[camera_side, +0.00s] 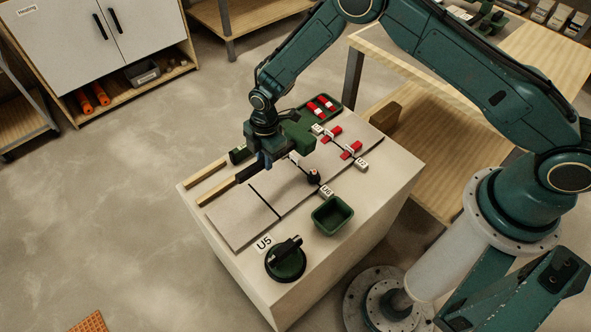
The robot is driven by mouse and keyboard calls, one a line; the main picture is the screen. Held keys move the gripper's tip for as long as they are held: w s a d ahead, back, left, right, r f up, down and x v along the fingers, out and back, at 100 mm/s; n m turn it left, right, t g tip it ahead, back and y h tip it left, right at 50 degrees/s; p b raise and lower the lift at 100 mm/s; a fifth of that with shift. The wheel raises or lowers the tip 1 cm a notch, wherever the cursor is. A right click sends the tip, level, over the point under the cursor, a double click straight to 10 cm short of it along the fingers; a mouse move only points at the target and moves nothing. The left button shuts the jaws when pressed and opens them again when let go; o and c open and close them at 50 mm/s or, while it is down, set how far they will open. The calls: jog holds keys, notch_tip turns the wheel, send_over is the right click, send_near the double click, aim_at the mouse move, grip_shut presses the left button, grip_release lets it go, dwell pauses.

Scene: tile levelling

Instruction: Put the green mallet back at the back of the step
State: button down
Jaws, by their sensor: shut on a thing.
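My gripper (263,160) points down over the back left part of the pale step (320,275). It is shut on the green mallet (298,133), whose blocky green head shows just right of the jaws. A wooden handle (216,192) with a dark stretch runs from the jaws down to the left and seems to belong to it. The jaws partly hide where head and handle meet. I cannot tell whether the mallet touches the tiles. Behind the gripper, a darker head (238,154) and a second wooden stick (206,173) lie along the step's back left edge.
Grey tiles (240,220) cover the step's middle, with red wedges (351,149) and clips along a joint. A green bin (332,214), a black-handled suction cup (286,262) and a tray of red wedges (320,107) stand around them. A wooden bench (430,80) is behind right.

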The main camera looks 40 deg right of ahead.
jog(key=s+d+r+h, duration=0.1)
jog(key=s+d+r, duration=0.1)
jog(key=s+d, duration=2)
jog(key=shift+m, duration=0.3)
jog(key=shift+w+d+f, duration=0.3)
jog(key=shift+d+f, duration=0.1)
jog(key=shift+f, duration=0.25)
jog(key=shift+w+d+f, duration=0.3)
jog(key=shift+d+f, duration=0.05)
jog(key=shift+f, duration=0.3)
jog(key=shift+w+d+f, duration=0.3)
jog(key=shift+d+f, duration=0.1)
jog(key=shift+f, duration=0.25)
jog(key=shift+f, duration=0.1)
jog(key=shift+f, duration=2.9)
jog(key=shift+f, duration=1.4)
jog(key=c, duration=0.9)
grip_release()
